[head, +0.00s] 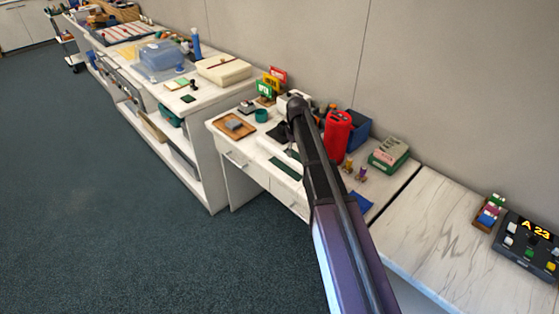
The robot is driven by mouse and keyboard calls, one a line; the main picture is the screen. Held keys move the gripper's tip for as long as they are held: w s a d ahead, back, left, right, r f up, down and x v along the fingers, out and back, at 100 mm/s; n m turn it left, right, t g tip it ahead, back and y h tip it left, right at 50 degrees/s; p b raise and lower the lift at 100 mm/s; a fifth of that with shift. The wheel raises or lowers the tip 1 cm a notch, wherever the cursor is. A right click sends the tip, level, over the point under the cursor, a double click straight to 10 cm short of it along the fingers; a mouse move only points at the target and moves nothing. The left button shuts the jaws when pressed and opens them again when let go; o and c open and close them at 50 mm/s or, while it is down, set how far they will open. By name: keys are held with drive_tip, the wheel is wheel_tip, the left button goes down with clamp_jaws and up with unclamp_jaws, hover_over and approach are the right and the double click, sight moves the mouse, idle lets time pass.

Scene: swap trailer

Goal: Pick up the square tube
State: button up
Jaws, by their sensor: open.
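My arm reaches up from the bottom of the head view over the white desk (262,176). Its far end bends down toward the desk top, and my gripper (285,146) shows only as small dark parts there, partly hidden by my own arm. It is open, and I see nothing held in it. I cannot pick out the square tube with certainty among the small objects on the desk. Part of the desk top is hidden behind my arm.
A red canister (338,136) stands just right of my arm, before a blue bin (358,128). A green box (388,160) stands further right. A wooden tray (234,126) lies at the desk's left. The marble-topped surface (440,235) at right is mostly bare. Dark floor at left is clear.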

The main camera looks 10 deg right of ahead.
sight(295, 163)
drive_tip(key=shift+f+b, duration=0.55)
drive_tip(key=shift+f, duration=0.25)
drive_tip(key=shift+s+d+f+b, duration=0.1)
drive_tip(key=shift+s+f+b, duration=0.05)
drive_tip(key=shift+f+b, duration=2.45)
drive_tip(key=shift+c, duration=0.2)
clamp_jaws()
